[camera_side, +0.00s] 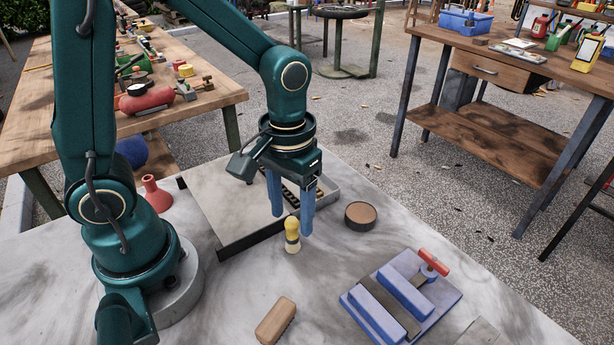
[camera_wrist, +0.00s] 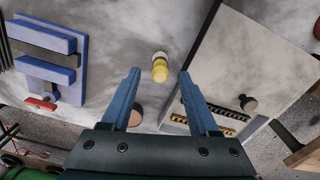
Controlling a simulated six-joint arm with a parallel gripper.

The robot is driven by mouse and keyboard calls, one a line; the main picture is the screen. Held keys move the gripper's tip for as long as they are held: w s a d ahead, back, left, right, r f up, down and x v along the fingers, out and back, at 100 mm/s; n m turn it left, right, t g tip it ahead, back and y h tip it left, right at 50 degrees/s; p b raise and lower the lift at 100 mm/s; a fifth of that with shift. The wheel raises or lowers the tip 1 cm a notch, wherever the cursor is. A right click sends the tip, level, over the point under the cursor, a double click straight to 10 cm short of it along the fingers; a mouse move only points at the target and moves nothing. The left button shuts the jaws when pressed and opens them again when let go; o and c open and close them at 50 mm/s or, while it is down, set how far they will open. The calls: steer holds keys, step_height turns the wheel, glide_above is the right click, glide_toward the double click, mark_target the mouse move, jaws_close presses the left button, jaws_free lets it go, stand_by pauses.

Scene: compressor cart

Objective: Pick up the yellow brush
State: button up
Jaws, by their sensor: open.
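The yellow brush (camera_side: 292,234) stands upright on the grey table, with a yellow top, a dark band and a pale lower end. My gripper (camera_side: 291,222) is open, its two blue fingers pointing down just above and around the brush's top in the side view; I cannot tell the exact depth. In the wrist view the brush (camera_wrist: 159,68) lies ahead of the gap between the fingertips of my gripper (camera_wrist: 160,72). Nothing is held between the fingers.
A blue vise-like fixture (camera_side: 405,297) with a red handle sits at right. A brown wooden block (camera_side: 276,320) lies in front, a round dark puck (camera_side: 361,215) to the right. A grey tray (camera_side: 225,215) is behind, and a red funnel-shaped piece (camera_side: 156,194) is at left.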

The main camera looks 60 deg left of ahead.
mark_target(291, 219)
steer(key=shift+f, duration=1.7)
jaws_close()
steer(key=shift+r, duration=0.15)
steer(key=shift+r, duration=0.5)
step_height(291, 219, up, 3)
steer(key=shift+a+r, duration=0.1)
steer(key=shift+a, duration=0.05)
steer(key=s+a+r, duration=0.3)
steer(key=a+r, duration=0.3)
steer(key=a, duration=0.5)
steer(key=shift+s+r, duration=0.2)
steer(key=shift+r, duration=0.1)
